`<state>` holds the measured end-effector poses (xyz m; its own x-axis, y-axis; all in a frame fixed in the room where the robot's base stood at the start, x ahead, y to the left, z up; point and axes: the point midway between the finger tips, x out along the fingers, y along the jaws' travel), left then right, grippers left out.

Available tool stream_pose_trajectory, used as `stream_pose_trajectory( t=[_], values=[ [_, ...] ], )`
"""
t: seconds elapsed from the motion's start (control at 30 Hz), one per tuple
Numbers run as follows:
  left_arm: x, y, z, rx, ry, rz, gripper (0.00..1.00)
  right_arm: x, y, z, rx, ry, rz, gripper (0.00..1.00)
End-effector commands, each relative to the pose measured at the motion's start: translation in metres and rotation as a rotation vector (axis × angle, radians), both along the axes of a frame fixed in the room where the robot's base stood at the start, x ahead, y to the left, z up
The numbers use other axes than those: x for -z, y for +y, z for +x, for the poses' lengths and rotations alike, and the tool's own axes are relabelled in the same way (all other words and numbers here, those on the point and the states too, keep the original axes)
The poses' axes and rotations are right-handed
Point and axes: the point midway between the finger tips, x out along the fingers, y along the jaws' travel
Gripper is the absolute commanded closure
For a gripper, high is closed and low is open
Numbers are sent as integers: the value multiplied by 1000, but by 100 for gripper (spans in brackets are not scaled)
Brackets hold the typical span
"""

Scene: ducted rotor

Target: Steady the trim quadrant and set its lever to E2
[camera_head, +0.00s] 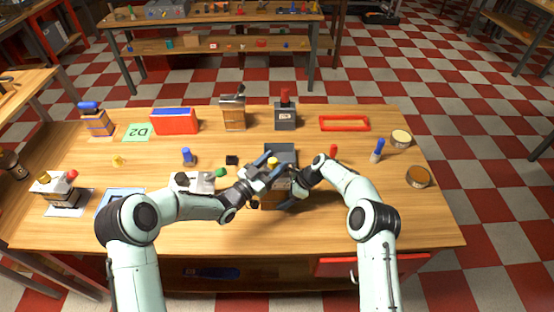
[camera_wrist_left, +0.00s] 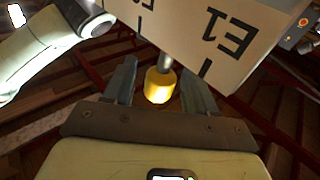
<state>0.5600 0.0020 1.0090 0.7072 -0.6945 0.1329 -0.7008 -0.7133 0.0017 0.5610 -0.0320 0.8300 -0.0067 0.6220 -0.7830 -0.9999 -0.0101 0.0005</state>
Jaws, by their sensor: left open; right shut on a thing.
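The trim quadrant (camera_head: 270,198) is a brown box near the front middle of the table, partly hidden by both my grippers. In the left wrist view its pale face (camera_wrist_left: 205,30) shows the label E1 and black tick marks. Its lever ends in a yellow knob (camera_wrist_left: 159,86), which also shows in the head view (camera_head: 273,161). My left gripper (camera_wrist_left: 160,82) is open, with one finger on each side of the knob and gaps visible. My right gripper (camera_head: 288,190) is shut on the quadrant's right side; the exact contact is hard to see.
A dark grey plate (camera_head: 281,150) lies just behind the quadrant. A grey block with a green knob (camera_head: 221,173) stands to its left. Small red (camera_head: 333,151) and blue-topped (camera_head: 377,150) pieces stand to the right. A red frame (camera_head: 344,124) lies at the back right. The front right table is clear.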

Motion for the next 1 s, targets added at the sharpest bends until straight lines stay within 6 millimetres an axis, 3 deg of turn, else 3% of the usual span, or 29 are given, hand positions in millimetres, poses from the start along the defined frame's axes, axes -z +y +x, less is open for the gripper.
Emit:
stream_pose_trajectory(
  t=[0.2, 0.43, 1.0],
  values=[
    [7, 35, -34, -4, 3, 1, 44, -1, 0, 0, 1, -2, 1, 57],
    [12, 62, -61, -2, 1, 2, 44, -1, 0, 0, 0, -1, 1, 57],
    [13, 69, -71, 0, 0, 0, 44, -1, 0, 0, 1, -1, 1, 57]
  ],
)
